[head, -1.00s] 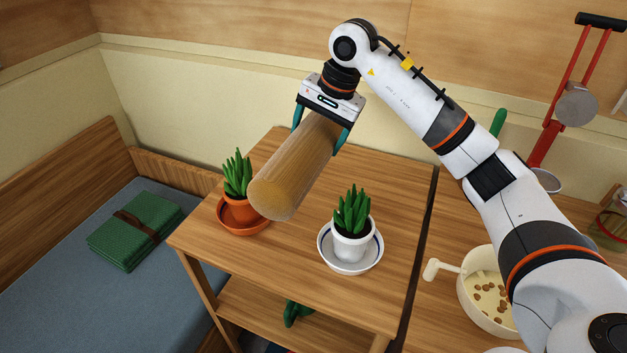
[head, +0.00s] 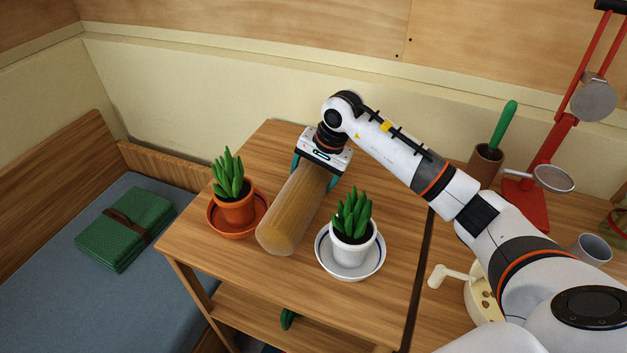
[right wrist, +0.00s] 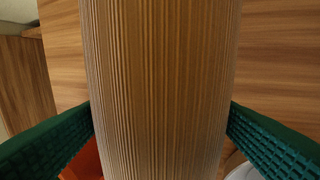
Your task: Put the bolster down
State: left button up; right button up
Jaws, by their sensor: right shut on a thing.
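The bolster (head: 294,212) is a tan, ribbed cylinder in the head view, lying lengthwise over the wooden table (head: 210,268) between two potted plants. It looks to be at or just above the tabletop; I cannot tell whether it touches. My right gripper (head: 316,172) is shut on its far end from above, with a teal finger on each side. In the right wrist view the bolster (right wrist: 160,90) fills the middle between both green fingers (right wrist: 160,135). My left gripper is not in view.
A plant in an orange pot (head: 236,210) stands close left of the bolster, and a plant in a white pot (head: 352,246) close right. A bed with a folded green blanket (head: 126,228) is at left. A red lever device (head: 540,170) stands at right.

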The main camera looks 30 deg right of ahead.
jog(key=shift+f, duration=1.5)
jog(key=o, duration=1.1)
jog(key=shift+o, duration=0.6)
jog(key=shift+r, duration=0.1)
